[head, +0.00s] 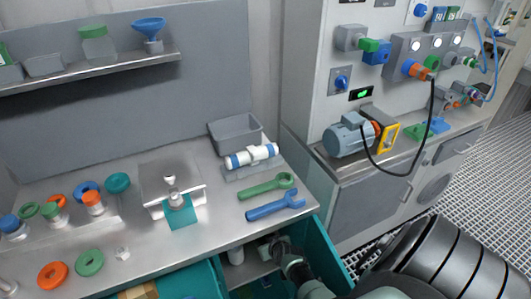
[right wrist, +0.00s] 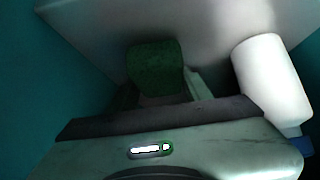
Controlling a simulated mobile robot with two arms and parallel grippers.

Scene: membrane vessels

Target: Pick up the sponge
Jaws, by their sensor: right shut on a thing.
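The green sponge (right wrist: 155,66) shows in the right wrist view, between the two fingers of my right gripper (right wrist: 160,92), which is shut on it. In the head view my right gripper (head: 280,245) reaches down into the open teal drawer (head: 322,252) below the worktop. There the sponge is not clearly visible; the gripper and the dark interior hide it. My left gripper is not in view.
Teal drawer walls are close around the hand. Above, the worktop holds a green wrench (head: 266,187) and a blue wrench (head: 275,206).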

